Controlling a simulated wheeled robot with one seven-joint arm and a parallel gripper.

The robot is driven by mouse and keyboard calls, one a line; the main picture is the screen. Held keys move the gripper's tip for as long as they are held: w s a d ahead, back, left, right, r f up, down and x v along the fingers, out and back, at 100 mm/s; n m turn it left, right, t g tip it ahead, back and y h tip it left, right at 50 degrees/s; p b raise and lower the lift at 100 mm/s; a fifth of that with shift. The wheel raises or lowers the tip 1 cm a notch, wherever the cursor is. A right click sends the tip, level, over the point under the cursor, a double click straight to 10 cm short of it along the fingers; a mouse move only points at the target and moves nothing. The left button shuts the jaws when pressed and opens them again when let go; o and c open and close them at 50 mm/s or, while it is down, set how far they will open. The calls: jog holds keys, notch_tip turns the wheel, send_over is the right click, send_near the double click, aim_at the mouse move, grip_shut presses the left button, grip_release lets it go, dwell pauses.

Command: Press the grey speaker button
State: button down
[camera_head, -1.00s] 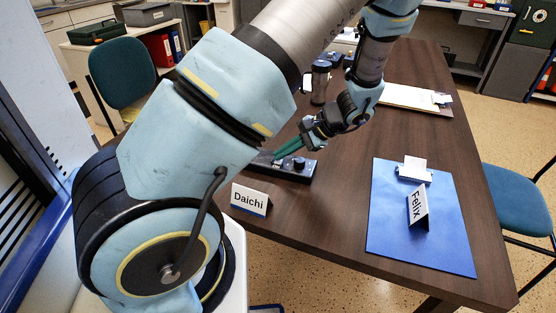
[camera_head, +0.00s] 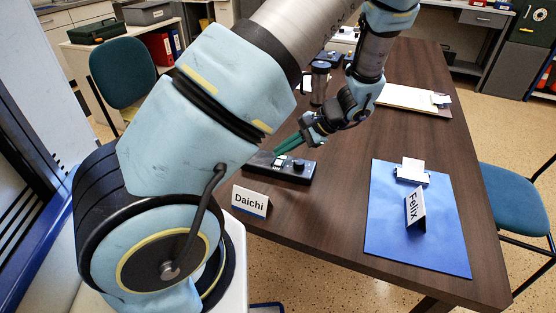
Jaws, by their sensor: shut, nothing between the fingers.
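A black desk unit (camera_head: 290,172) lies on the table behind the Daichi name card. On its top show a dark round knob (camera_head: 299,164) and a small pale patch (camera_head: 279,160). I cannot make out a grey speaker button on it at this size. My gripper (camera_head: 277,151) has green fingers, shut and empty, pointing down and left. The fingertips are just above the left half of the unit, seemingly a little apart from it. My own arm hides part of the unit's left end.
The Daichi card (camera_head: 250,201) stands in front of the unit. A blue folder (camera_head: 420,245) with a Felix card (camera_head: 415,206) lies at right. A dark cylinder (camera_head: 320,82) stands behind the gripper, and a clipboard (camera_head: 408,97) lies farther back. The table's middle is clear.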

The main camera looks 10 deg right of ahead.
notch_tip(320, 180, up, 6)
jog(key=p, duration=0.4)
jog(key=shift+f, duration=0.25)
jog(key=s+a+r+n+h, duration=0.4)
jog(key=a+r+n, duration=0.1)
jog(key=a+r, duration=0.1)
jog(key=s+a+r+n+g+h, duration=0.1)
jog(key=s+a+r+n+h, duration=0.2)
jog(key=a+r+n+h, duration=0.2)
jog(key=a+n, duration=0.1)
jog(key=a, duration=0.2)
jog(key=shift+s+a+r, duration=0.15)
jog(key=shift+s+r, duration=0.2)
jog(key=shift+r, duration=0.05)
